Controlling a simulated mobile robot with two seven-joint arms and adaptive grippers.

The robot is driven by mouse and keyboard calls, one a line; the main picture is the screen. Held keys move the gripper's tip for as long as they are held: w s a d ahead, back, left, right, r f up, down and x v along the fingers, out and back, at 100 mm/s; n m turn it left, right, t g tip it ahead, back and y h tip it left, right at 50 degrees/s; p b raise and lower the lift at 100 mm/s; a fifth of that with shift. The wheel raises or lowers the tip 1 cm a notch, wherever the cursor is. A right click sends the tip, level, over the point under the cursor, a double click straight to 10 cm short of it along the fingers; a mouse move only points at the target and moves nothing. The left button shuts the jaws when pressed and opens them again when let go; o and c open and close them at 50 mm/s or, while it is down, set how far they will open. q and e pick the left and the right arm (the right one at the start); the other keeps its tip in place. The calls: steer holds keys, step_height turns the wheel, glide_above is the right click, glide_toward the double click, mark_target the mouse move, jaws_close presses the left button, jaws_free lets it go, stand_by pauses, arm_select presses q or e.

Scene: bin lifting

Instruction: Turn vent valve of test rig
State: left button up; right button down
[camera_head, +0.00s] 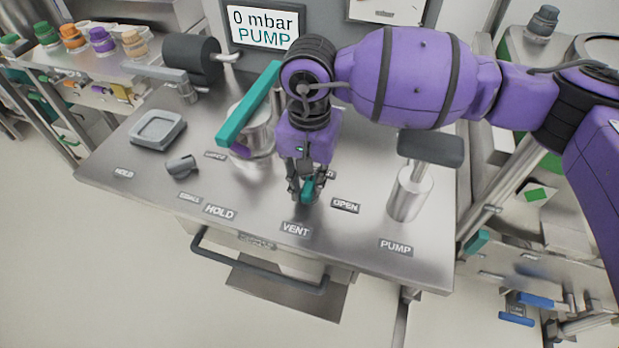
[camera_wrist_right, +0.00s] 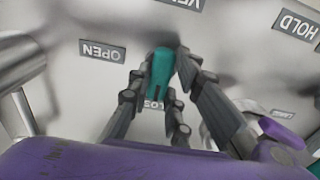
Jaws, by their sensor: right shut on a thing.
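The vent valve's teal handle (camera_head: 307,188) stands on the steel bench top behind the VENT label (camera_head: 296,229). My right gripper (camera_head: 304,192) comes down on it from above and is shut on the handle, with a finger on either side. In the right wrist view the teal handle (camera_wrist_right: 161,72) lies between the fingers of my gripper (camera_wrist_right: 170,85). The OPEN label (camera_wrist_right: 102,51) is beside it there, and another label under the handle is partly hidden. The valve's base is mostly hidden by the fingers. My left gripper is not in view.
A steel canister with a long teal bar (camera_head: 249,105) stands just left of my right gripper. The pump (camera_head: 410,192) with its dark handle stands to the right. A display (camera_head: 264,27) reads 0 mbar PUMP. A grey tray (camera_head: 157,130) and a small grey valve (camera_head: 181,166) sit left.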

mark_target(309, 184)
steer(key=c, duration=1.6)
jaws_free()
steer(key=shift+r, duration=0.1)
step_height(309, 184, up, 12)
steer(key=shift+f, duration=0.1)
